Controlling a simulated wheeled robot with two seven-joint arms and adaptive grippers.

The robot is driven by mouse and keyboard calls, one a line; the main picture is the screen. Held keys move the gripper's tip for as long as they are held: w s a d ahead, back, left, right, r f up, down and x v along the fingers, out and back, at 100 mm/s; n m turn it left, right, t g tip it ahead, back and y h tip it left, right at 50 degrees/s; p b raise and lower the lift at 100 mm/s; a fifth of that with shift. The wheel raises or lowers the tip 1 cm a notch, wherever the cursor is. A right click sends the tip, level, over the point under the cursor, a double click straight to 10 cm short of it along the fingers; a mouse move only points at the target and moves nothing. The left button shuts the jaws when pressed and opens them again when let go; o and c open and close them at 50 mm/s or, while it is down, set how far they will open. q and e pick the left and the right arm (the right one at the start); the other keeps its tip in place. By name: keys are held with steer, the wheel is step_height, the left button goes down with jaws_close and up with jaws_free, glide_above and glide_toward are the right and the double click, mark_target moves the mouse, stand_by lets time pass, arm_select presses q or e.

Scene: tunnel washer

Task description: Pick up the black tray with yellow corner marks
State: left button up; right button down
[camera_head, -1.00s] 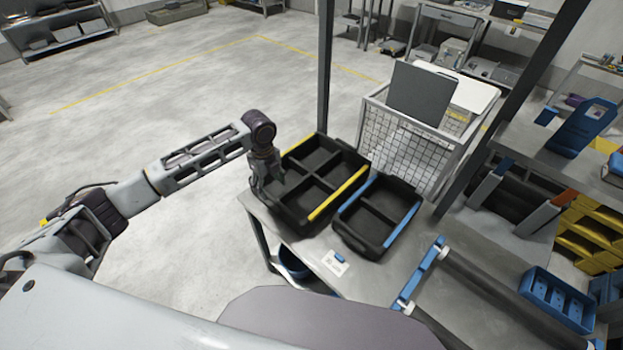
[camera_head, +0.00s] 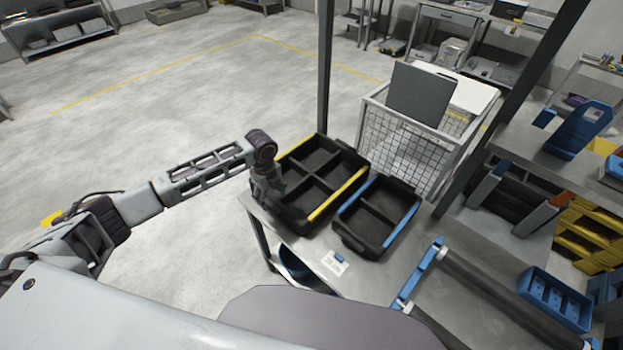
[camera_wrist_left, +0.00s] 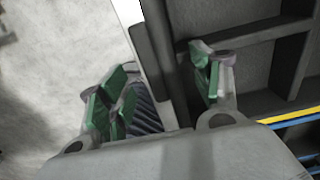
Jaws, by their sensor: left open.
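The black tray with yellow marks (camera_head: 318,188) is a divided tray at the left end of the metal table. Yellow strips show along its right edge and far left edge. My left gripper (camera_head: 267,192) is at the tray's left wall, pointing down. In the left wrist view, the left gripper (camera_wrist_left: 163,90) is open. Its green-padded fingers stand on either side of the black tray wall (camera_wrist_left: 181,95), one outside and one inside. I cannot tell whether the pads touch it. The right gripper is not in view.
A smaller black tray with blue strips (camera_head: 377,218) stands close on the right. A white label card (camera_head: 334,263) lies in front. A wire-mesh cart (camera_head: 405,150) is behind, and a dark upright post (camera_head: 325,70) rises behind the tray. Floor to the left is clear.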

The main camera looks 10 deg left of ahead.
arm_select(q)
steer(key=shift+f, duration=1.15)
steer(key=shift+f, duration=0.15)
steer(key=shift+s, duration=0.15)
steer(key=c, duration=1.3)
